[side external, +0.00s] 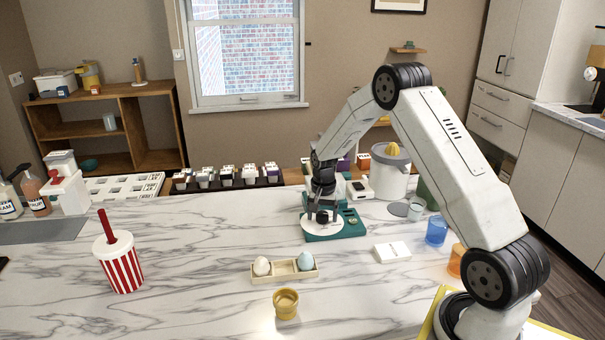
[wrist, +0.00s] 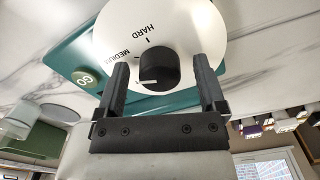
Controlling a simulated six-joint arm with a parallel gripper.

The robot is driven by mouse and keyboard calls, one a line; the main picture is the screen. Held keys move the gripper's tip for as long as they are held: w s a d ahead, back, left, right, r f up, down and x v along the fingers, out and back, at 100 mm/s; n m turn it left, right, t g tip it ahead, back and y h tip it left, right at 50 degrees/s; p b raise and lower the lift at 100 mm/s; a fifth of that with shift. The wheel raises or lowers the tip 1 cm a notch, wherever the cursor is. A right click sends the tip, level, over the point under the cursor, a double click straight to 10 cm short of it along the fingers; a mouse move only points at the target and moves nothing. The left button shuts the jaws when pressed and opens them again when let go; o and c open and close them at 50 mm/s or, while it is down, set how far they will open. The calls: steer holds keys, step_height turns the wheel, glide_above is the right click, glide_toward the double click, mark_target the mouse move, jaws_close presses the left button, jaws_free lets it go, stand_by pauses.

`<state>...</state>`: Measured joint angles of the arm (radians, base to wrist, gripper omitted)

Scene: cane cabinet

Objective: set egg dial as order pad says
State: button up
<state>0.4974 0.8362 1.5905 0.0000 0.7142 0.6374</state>
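The egg dial is a white disc (side external: 316,229) with a black knob, on a teal base (side external: 350,232). In the wrist view the knob (wrist: 158,70) has a white pointer line toward the left, below the MEDIUM label; HARD is at the top of the disc (wrist: 190,35). A round GO button (wrist: 85,78) sits on the base. My gripper (side external: 322,203) points down over the dial. In the wrist view its open fingers (wrist: 160,80) stand on either side of the knob, with gaps showing. The small white pad (side external: 392,251), perhaps the order pad, has no readable writing.
A tray with two eggs (side external: 284,270) and a yellow cup (side external: 286,303) stand in front. A striped cup (side external: 120,262) is left. A blue glass (side external: 436,230) and a juicer (side external: 390,172) are right of and behind the dial. The marble between is clear.

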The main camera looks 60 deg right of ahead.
mark_target(322, 214)
steer(key=shift+r, duration=3.9)
steer(key=shift+f, duration=0.15)
steer(key=shift+f, duration=3.8)
steer(key=shift+c, duration=0.3)
jaws_close()
steer(key=shift+m, duration=1)
steer(key=shift+o, duration=0.3)
jaws_free()
